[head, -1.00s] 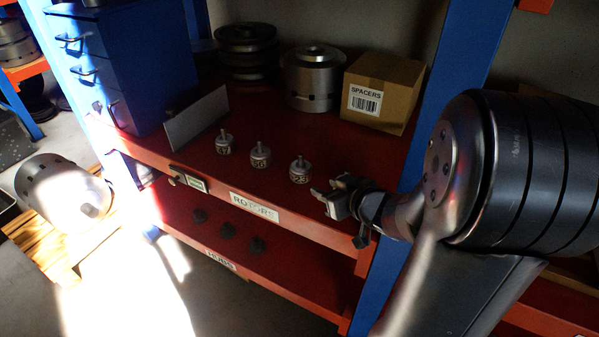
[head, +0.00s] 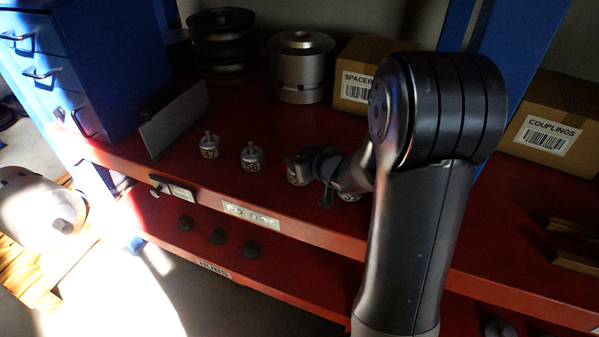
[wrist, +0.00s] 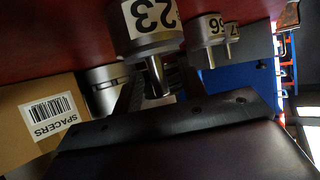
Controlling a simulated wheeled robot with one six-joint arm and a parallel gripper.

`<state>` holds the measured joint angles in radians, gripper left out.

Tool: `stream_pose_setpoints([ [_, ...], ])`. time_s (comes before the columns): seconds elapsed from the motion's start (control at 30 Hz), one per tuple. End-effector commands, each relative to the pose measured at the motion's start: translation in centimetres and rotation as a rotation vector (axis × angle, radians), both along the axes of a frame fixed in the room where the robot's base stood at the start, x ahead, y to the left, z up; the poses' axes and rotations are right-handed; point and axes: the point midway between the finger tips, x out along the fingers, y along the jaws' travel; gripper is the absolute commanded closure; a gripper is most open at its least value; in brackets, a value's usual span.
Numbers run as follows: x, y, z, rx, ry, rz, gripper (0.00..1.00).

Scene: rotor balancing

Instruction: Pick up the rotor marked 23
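The rotor marked 23 (wrist: 148,28) is a short silvery cylinder with a thin stem and a pale label, inverted in the wrist view. It stands on the red shelf, and in the head view it (head: 296,178) is mostly hidden by my gripper (head: 302,162). In the wrist view my gripper (wrist: 156,92) has its two dark fingers apart, one on each side of the stem, with gaps visible. I cannot tell whether either finger touches it.
Two similar rotors, one (head: 252,158) seemingly marked 56 and another (head: 208,146) apparently 47, stand left of it. A metal part (head: 348,194) shows partly behind my wrist. A spacers box (head: 352,90), a large metal cylinder (head: 300,68) and an upright plate (head: 174,120) stand behind.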

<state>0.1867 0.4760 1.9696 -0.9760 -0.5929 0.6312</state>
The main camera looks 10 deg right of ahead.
Motion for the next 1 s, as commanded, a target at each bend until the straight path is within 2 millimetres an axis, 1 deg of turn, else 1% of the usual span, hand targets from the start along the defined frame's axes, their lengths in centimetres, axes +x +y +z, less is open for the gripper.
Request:
stream_pose_setpoints([
  [0.13,-0.01,-0.01,0.05,0.000,0.000,0.000,0.61],
  [0.17,-0.01,-0.01,0.05,0.000,0.000,0.000,0.62],
  [0.63,-0.03,-0.02,0.06,0.000,-0.001,0.000,1.00],
  [1.0,-0.03,-0.03,0.06,0.000,-0.001,0.000,1.00],
])
